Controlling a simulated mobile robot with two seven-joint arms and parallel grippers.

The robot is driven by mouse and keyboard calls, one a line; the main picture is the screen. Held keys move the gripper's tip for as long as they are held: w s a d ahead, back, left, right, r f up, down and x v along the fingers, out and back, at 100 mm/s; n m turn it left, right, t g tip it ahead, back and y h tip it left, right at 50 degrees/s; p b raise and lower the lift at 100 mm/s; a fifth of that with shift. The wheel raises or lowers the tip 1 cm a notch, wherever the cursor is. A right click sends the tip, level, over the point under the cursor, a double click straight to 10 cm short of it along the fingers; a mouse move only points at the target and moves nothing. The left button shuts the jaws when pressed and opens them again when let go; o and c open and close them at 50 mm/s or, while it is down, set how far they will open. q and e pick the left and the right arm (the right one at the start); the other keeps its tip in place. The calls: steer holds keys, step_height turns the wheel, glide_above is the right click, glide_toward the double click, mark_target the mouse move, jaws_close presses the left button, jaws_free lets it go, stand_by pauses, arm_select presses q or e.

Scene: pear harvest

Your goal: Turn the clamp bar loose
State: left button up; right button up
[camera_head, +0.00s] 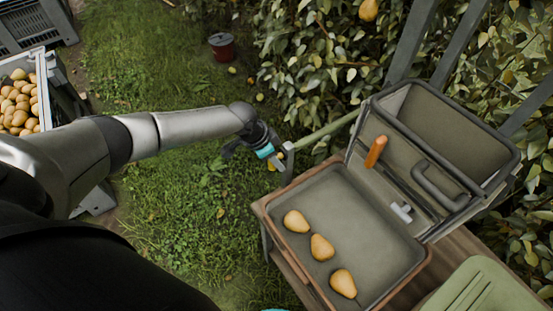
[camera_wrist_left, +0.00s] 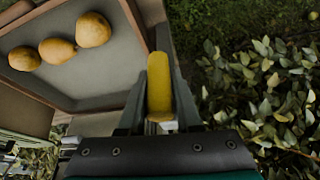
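The clamp bar (camera_head: 328,131) is a long pale green bar that slants out from the left side of the open case (camera_head: 445,130), over the grass. My left gripper (camera_head: 283,157) is at its outer end. In the left wrist view a yellow bar end (camera_wrist_left: 159,88) stands between the two fingers of my left gripper (camera_wrist_left: 160,70), which seem to press on both its sides. The gripper hides part of this end in the head view. My right gripper is not in view; only a sliver of teal shows at the bottom edge of the head view.
A tray (camera_head: 385,235) with three pears (camera_head: 321,247) lies in front of the case on a wooden bench. An orange-handled tool (camera_head: 376,151) is in the case. Leafy branches stand behind; grass is open at left.

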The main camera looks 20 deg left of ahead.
arm_select(q)
jaws_close()
